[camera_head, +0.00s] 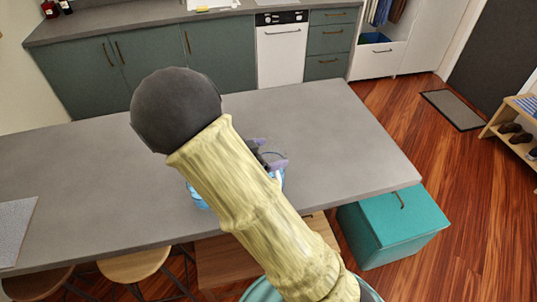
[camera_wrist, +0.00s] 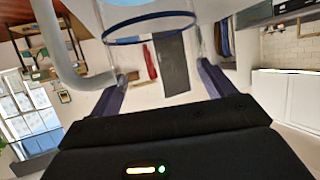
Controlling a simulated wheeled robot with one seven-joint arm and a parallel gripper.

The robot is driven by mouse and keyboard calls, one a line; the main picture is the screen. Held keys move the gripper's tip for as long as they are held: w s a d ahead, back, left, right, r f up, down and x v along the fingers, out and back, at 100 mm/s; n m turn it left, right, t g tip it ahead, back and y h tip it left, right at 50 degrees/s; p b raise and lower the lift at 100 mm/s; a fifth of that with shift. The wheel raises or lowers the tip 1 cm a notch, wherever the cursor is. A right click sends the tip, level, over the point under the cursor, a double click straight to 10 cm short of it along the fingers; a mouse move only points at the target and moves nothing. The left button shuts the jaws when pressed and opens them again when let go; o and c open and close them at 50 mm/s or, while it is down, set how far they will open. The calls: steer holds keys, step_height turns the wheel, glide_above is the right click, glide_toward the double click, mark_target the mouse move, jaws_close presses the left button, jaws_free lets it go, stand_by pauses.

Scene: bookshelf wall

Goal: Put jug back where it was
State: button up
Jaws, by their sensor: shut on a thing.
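The jug is clear with a blue tint; in the head view my arm covers most of it, and a bluish part (camera_head: 196,198) shows left of the arm. In the wrist view its blue rim (camera_wrist: 150,27) and a curved grey handle (camera_wrist: 60,42) at the left show close up. My gripper (camera_wrist: 163,70) has its two purple fingers on either side of the jug and is shut on it. In the head view the gripper (camera_head: 270,160) shows partly behind the arm, over the grey counter (camera_head: 340,135). Whether the jug touches the counter is hidden.
The counter is clear on its right and left parts; a grey mat (camera_head: 15,228) lies at its left end. Stools (camera_head: 133,265) stand at the near side. A teal box (camera_head: 397,228) stands on the floor at the right. Green cabinets (camera_head: 80,75) line the back.

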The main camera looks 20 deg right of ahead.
steer(key=shift+w+d+f, duration=0.1)
steer(key=shift+d+f, duration=0.05)
steer(key=shift+f, duration=0.3)
steer(key=o, duration=2)
steer(key=shift+f, duration=0.15)
steer(key=shift+c, duration=0.2)
steer(key=b+v, duration=0.1)
steer(key=v, duration=1.1)
steer(key=shift+b, duration=0.3)
